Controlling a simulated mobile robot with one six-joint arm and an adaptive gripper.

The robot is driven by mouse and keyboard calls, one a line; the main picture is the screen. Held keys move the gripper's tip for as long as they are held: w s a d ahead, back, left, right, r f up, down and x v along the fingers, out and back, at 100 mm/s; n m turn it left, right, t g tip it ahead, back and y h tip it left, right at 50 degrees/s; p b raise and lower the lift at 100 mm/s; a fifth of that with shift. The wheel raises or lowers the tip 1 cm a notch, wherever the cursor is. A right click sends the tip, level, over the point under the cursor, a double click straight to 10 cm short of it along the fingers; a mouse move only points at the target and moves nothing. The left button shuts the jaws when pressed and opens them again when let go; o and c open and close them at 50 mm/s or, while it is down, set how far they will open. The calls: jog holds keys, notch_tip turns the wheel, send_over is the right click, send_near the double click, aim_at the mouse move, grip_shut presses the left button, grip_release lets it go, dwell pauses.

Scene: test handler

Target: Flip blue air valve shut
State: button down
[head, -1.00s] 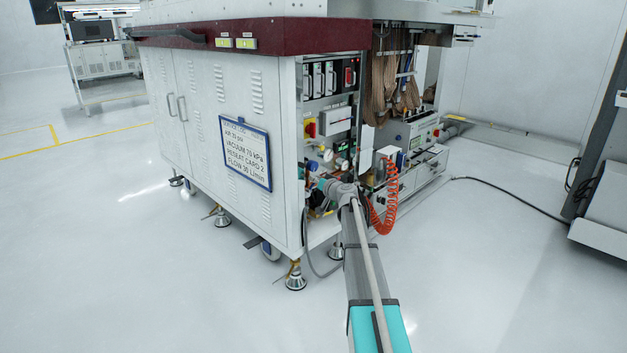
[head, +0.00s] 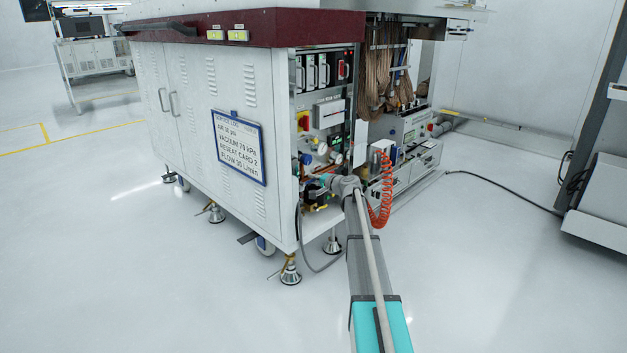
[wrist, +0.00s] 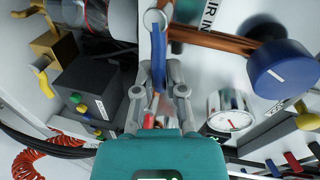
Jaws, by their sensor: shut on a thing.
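In the wrist view a slim blue valve lever (wrist: 158,45) runs down from a round metal pivot between my gripper's fingers. My gripper (wrist: 160,92) is shut on the lower part of this lever, and its teal body covers the bottom middle. In the head view my gripper (head: 318,188) is inside the open lower bay at the cabinet's corner. The lever is too small and hidden there to make out. The valve body behind the pivot is only partly seen.
A blue round knob (wrist: 283,76) and a white-faced gauge (wrist: 230,113) stand right of the fingers. A black box with coloured buttons (wrist: 90,90) is at left. The coiled orange hose (head: 387,195) hangs beside my arm. The floor in front is clear.

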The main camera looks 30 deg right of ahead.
jog(key=shift+d+f+m+y+b, duration=0.25)
jog(key=shift+f+m, duration=0.2)
jog(key=shift+m, duration=0.45)
jog(key=c, duration=1)
grip_release()
jog(key=shift+c, duration=0.2)
jog(key=shift+o, duration=0.4)
jog(key=shift+a, duration=0.1)
jog(key=shift+a, duration=0.1)
